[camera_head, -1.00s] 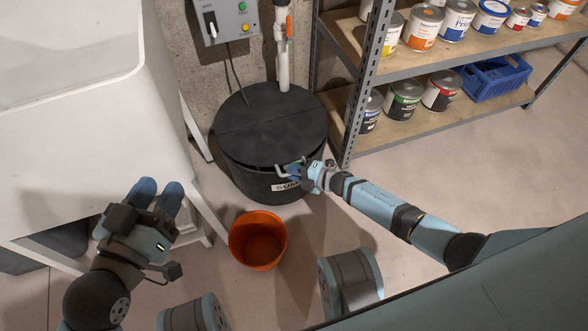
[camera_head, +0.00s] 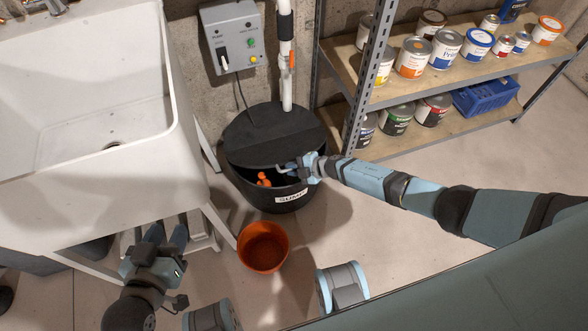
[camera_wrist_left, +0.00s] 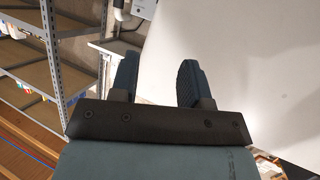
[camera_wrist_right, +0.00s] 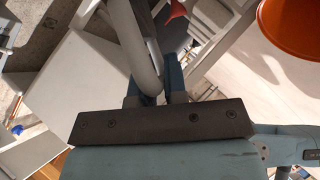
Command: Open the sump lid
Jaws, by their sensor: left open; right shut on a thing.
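The round black sump (camera_head: 268,198) stands in the middle of the head view, with a "SUMP" label on its front. Its dark lid (camera_head: 270,145) has its front part raised and tilted, and orange objects (camera_head: 264,179) show through the gap below. My right gripper (camera_head: 304,167) is shut on the lid's light handle (camera_head: 284,169) at the front edge. In the right wrist view the grey handle bar (camera_wrist_right: 144,48) runs between the fingers. My left gripper (camera_head: 166,238) is open and empty, low beside the sink; its spread fingers show in the left wrist view (camera_wrist_left: 158,78).
An orange bucket (camera_head: 263,247) stands on the floor in front of the sump. A white sink (camera_head: 185,125) is at the left. A metal shelf (camera_head: 420,75) with paint cans is at the right. A white pipe (camera_head: 286,60) and grey control box (camera_head: 231,37) are behind.

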